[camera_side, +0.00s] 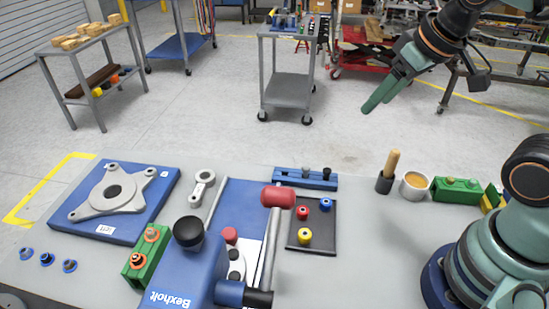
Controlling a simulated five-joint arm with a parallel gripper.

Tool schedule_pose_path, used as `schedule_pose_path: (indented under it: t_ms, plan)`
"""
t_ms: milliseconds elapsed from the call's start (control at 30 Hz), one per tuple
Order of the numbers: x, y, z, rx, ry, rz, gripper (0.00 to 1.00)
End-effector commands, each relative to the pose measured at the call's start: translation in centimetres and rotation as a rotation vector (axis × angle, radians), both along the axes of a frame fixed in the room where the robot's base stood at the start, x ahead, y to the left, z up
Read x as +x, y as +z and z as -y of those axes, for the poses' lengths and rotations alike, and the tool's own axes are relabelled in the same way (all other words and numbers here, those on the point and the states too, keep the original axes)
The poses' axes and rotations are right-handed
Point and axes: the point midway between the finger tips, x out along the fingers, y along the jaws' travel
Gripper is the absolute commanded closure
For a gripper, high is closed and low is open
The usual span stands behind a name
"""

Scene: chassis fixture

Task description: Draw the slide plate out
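My gripper (378,103) hangs in the air at the upper right, high above and apart from everything on the bench. Its two green fingers point down and left with nothing between them; they overlap in this view, so their gap is unclear. A low blue block (290,178) with a dark slot and small knobs lies at the back middle of the bench. A blue Bexholt fixture (180,275) with a black knob and a red-headed lever (277,197) stands at the front middle. I cannot tell which part is the slide plate.
A blue plate with a grey flange (88,206) lies at left. A green block (147,251) and a dark tray (318,242) flank the fixture.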

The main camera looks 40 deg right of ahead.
Motion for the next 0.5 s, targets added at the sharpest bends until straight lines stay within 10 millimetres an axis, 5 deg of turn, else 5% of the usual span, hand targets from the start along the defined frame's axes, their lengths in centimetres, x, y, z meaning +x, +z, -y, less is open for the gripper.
schedule_pose_path:
  t_ms: [167, 500]
  plan:
    - [2.2, 0.5, -3.3, -0.073, 0.247, -0.073, 0.31]
    - [6.6, -0.7, -13.7, -0.248, 0.902, -0.218, 0.31]
